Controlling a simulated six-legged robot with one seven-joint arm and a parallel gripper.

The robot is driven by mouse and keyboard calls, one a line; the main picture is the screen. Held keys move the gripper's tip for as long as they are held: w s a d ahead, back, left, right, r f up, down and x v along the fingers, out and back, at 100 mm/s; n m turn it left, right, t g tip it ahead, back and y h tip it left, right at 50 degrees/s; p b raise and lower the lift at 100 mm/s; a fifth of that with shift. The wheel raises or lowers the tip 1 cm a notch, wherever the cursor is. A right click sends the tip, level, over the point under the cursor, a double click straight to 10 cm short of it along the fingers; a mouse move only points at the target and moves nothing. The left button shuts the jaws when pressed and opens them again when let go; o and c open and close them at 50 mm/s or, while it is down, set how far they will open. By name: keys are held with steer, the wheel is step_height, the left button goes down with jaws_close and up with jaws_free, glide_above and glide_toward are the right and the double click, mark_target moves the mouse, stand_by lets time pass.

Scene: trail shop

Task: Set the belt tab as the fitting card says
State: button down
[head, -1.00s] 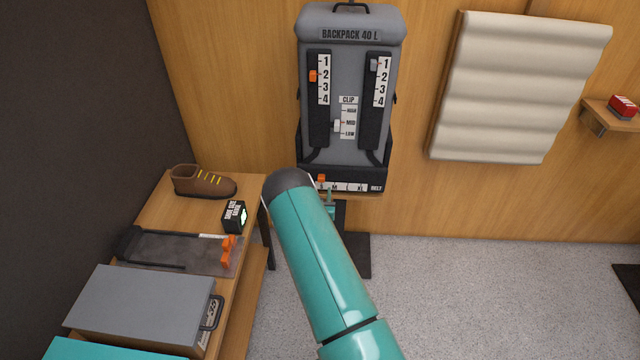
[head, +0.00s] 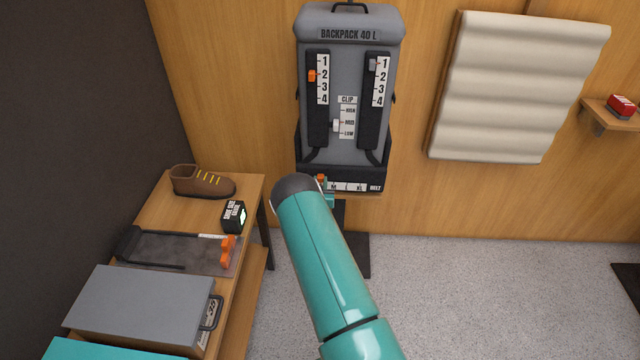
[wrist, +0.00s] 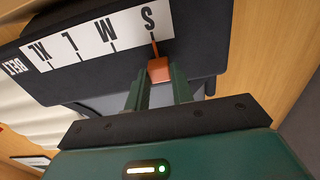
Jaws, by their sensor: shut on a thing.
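The grey backpack (head: 345,110) stands upright against the wood wall. Its belt scale (head: 350,187) runs along the bottom, and the wrist view shows its letters S, M, L and XL (wrist: 85,38) upside down. The orange belt tab (wrist: 159,70) sits at the S mark. My gripper (wrist: 160,84) is shut on the tab, one finger on each side. In the head view my gripper is at the belt's left end, partly hidden by my arm, with a bit of the tab (head: 321,179) showing. No fitting card can be made out.
The left strap slider (head: 312,76) is orange, by 2; the right slider (head: 373,65) is grey, by 1. A bench at left holds a brown shoe (head: 203,182), a dark display box (head: 234,216), a measuring tray (head: 190,250) and a grey case (head: 140,302).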

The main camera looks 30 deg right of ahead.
mark_target(362, 177)
steer(key=s+d, duration=0.3)
steer(key=d, duration=0.1)
steer(key=s+d, duration=0.3)
steer(key=d, duration=0.1)
steer(key=s+d, duration=0.3)
steer(key=d, duration=0.1)
steer(key=shift+s+d, duration=0.15)
steer(key=shift+s, duration=0.05)
steer(key=c, duration=1.2)
jaws_free()
steer(key=shift+s+d, duration=0.1)
steer(key=shift+d, duration=0.05)
steer(key=shift+a, duration=0.2)
steer(key=shift+s+a, duration=0.15)
steer(key=v, duration=1.3)
